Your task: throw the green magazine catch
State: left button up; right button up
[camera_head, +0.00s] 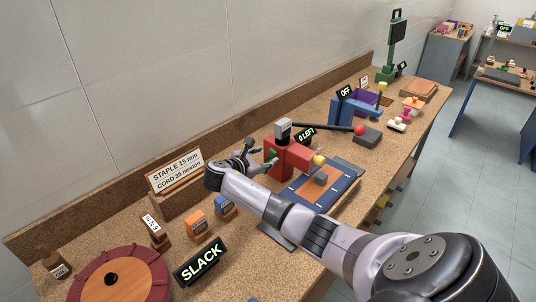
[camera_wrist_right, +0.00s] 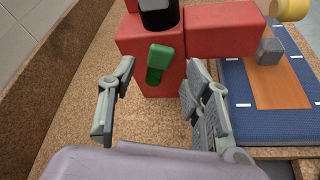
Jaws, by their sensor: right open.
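The green magazine catch (camera_wrist_right: 158,62) is a small green lever on the near face of the red stapler body (camera_wrist_right: 150,44). In the wrist view it lies ahead of my right gripper (camera_wrist_right: 160,108), roughly between the two fingers and apart from both. My right gripper is open and empty. In the head view the gripper (camera_head: 252,158) is just left of the red stapler (camera_head: 285,158), and the catch (camera_head: 272,155) is a small green patch there. My left gripper does not show.
A blue mat board (camera_head: 325,190) lies right of the stapler. Near the front are a SLACK sign (camera_head: 201,260), orange and blue boxes (camera_head: 195,223) and a round red-rimmed wooden disc (camera_head: 120,282). A bench backboard (camera_head: 110,208) runs along the wall. A red-knobbed lever (camera_head: 359,130) stands beyond.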

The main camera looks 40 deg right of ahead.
aim_at(271, 154)
jog(key=shift+x, duration=1.65)
grip_shut()
